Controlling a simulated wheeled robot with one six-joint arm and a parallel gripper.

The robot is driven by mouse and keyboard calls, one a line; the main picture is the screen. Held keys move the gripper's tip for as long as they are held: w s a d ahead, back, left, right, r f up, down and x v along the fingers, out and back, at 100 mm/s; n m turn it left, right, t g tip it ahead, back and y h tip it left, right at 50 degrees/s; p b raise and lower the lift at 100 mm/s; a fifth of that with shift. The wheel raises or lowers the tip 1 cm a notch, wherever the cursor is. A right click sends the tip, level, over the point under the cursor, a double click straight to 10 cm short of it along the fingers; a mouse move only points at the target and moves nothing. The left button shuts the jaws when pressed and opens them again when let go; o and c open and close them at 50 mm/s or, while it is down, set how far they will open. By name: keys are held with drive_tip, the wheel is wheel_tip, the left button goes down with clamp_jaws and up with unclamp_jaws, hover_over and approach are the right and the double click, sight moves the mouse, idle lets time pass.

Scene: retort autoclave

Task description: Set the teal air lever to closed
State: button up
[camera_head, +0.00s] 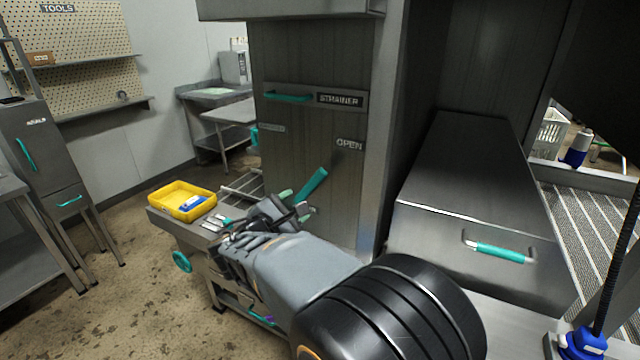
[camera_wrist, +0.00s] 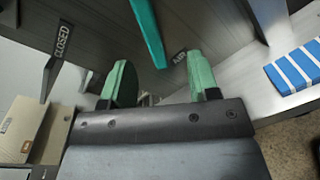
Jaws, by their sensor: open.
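The teal air lever (camera_head: 312,185) is on the dark steel panel and slants up and to the right, toward the OPEN label (camera_head: 349,145). It also shows in the wrist view (camera_wrist: 149,32), ahead of the fingertips. The AIR label (camera_wrist: 180,58) is next to its lower end, and the CLOSED label (camera_wrist: 62,42) is at upper left. My gripper (camera_head: 294,202) is open and empty, just below and left of the lever. In the wrist view its pale green fingers (camera_wrist: 160,80) stand apart, with the lever above the gap. Any contact cannot be told.
A STRAINER drawer with a teal handle (camera_head: 288,97) is above the lever. A yellow tray (camera_head: 182,201) sits on the bench to the left. A steel box with a teal handle (camera_head: 500,252) stands at right. Open floor lies at lower left.

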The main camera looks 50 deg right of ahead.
sight(315, 181)
drive_tip(key=shift+n+t+h, duration=0.4)
drive_tip(key=shift+n, duration=0.1)
drive_tip(key=x, duration=0.9)
drive_tip(key=r+p+x, duration=0.1)
drive_tip(key=x, duration=0.4)
drive_tip(key=shift+w, duration=0.4)
clamp_jaws()
